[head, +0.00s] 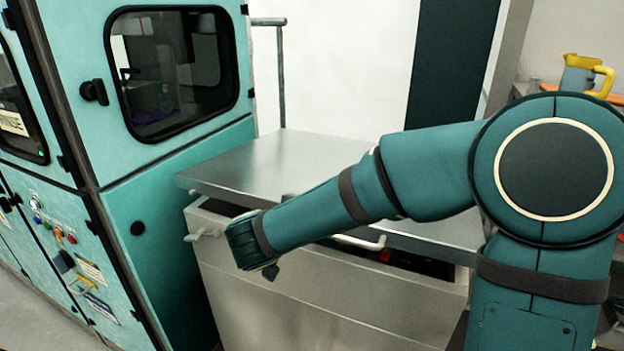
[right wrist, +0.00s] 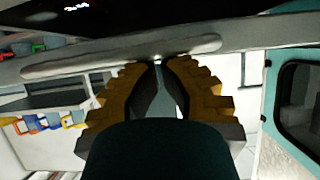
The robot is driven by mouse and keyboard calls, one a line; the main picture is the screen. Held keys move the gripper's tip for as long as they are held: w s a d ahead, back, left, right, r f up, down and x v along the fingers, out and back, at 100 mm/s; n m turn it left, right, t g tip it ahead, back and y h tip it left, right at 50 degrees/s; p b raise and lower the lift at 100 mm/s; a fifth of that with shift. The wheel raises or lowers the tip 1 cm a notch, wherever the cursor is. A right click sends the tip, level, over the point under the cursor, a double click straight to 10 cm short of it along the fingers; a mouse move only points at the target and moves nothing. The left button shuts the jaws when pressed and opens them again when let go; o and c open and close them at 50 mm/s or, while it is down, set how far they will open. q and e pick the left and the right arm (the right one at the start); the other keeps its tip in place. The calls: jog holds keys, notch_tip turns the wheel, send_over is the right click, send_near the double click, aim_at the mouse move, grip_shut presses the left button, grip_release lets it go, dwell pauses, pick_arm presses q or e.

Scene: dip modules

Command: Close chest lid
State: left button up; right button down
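A pale handle bar (head: 362,242) runs along the front, partly hidden behind my right arm. My right gripper (head: 262,268) is at the front of the chest, mostly hidden by the wrist. In the right wrist view the fingertips (right wrist: 163,60) are close together beside a pale bar (right wrist: 95,62); no object shows clearly between them. My left gripper is in neither view.
The teal machine (head: 165,170) with a dark window stands close to the left of the chest. A jug with a yellow handle (head: 585,75) stands at the upper right. An upright metal pole (head: 281,80) is behind the chest. A small red thing (head: 386,255) shows in the gap.

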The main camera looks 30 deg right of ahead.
notch_tip(320, 180, down, 10)
jog(key=s+a, duration=0.1)
jog(key=shift+s, duration=0.15)
dwell(0.4)
